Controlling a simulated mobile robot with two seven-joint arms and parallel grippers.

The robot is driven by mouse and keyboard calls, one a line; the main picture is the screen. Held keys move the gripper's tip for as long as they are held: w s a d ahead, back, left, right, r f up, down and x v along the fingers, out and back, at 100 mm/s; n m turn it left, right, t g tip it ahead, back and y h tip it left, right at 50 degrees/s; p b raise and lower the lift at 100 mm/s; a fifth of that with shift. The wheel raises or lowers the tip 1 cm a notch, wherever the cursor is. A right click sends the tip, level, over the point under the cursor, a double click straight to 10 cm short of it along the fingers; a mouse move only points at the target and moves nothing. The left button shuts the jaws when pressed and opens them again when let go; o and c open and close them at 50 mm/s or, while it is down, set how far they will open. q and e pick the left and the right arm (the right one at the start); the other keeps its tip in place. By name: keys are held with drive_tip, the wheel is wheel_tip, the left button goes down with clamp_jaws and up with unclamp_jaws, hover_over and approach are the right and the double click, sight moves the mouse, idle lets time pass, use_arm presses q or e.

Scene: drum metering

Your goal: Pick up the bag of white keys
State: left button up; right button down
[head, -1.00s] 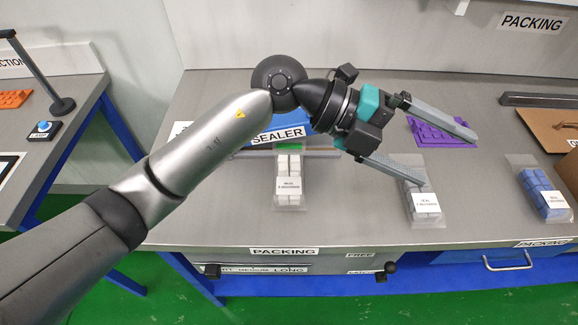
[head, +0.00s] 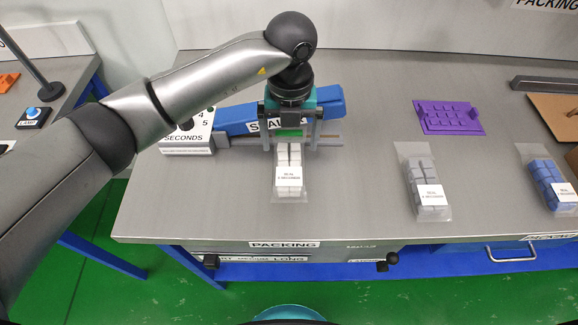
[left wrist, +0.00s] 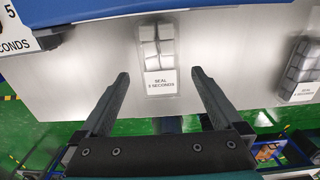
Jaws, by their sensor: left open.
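The bag of white keys (head: 290,181) lies flat on the grey table, just in front of the blue sealer (head: 237,119). It is a clear bag with a white label reading "SEAL" and "SECONDS". My left gripper (head: 293,147) points down over the sealer end of the bag, its fingers apart to either side. In the left wrist view the bag (left wrist: 158,50) lies beyond the two open fingertips (left wrist: 160,75), centred between them, with nothing held. My right gripper is not in view.
A bag of grey keys (head: 424,184) and a bag of blue keys (head: 547,180) lie to the right. A purple tray (head: 448,117) lies behind them. A seconds dial box (head: 188,134) stands left of the sealer. The table between the white and grey bags is clear.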

sight(289, 161)
use_arm(q)
wheel_tip(289, 161, down, 8)
drive_tip(key=shift+a+r+b, duration=0.1)
drive_tip(key=shift+b, duration=0.2)
drive_tip(key=c, duration=1.5)
